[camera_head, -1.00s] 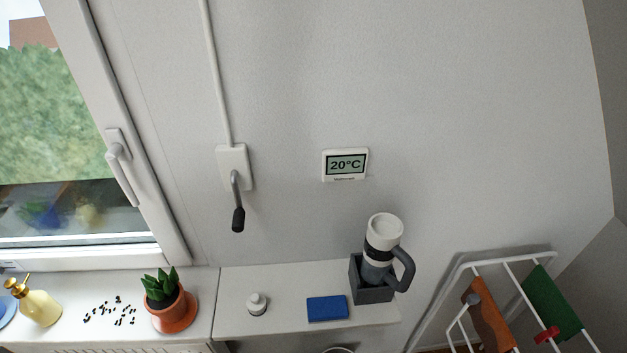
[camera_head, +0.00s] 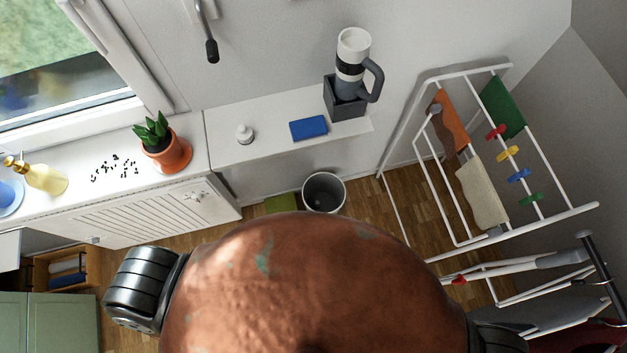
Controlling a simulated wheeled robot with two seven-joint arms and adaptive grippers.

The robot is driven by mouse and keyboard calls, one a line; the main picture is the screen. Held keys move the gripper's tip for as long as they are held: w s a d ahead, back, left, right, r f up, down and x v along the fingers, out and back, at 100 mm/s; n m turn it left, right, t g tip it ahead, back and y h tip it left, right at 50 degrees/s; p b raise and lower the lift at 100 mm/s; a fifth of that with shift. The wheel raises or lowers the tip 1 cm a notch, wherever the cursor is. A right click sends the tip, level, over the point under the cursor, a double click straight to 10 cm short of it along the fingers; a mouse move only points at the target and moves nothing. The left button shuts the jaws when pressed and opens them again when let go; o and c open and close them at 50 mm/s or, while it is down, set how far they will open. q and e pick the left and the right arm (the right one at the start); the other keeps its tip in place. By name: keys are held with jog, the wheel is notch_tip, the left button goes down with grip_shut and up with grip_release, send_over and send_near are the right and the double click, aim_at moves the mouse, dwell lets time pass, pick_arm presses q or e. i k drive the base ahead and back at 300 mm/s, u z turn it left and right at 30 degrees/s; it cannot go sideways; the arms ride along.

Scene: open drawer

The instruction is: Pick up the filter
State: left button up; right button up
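I cannot pick out with certainty which thing is the filter. On the white ledge (camera_head: 268,117) under the wall stand a small white knob-shaped item (camera_head: 244,134), a blue flat block (camera_head: 308,128) and a dark grey open box (camera_head: 345,108). A white and grey tumbler with a handle (camera_head: 352,62) stands in the box, tilted a little. Neither gripper is in view. The lower middle of the view is blocked, so part of the floor is hidden.
A potted plant (camera_head: 161,146), scattered black bits (camera_head: 113,168) and a yellow pump bottle (camera_head: 43,176) are on the sill at left. A grey bin (camera_head: 324,192) stands on the floor. A white drying rack (camera_head: 395,194) with cloths and pegs fills the right side.

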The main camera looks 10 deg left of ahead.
aim_at(244, 135)
jog(key=u, duration=0.3)
jog(key=k, duration=1.45)
jog(key=z, duration=0.5)
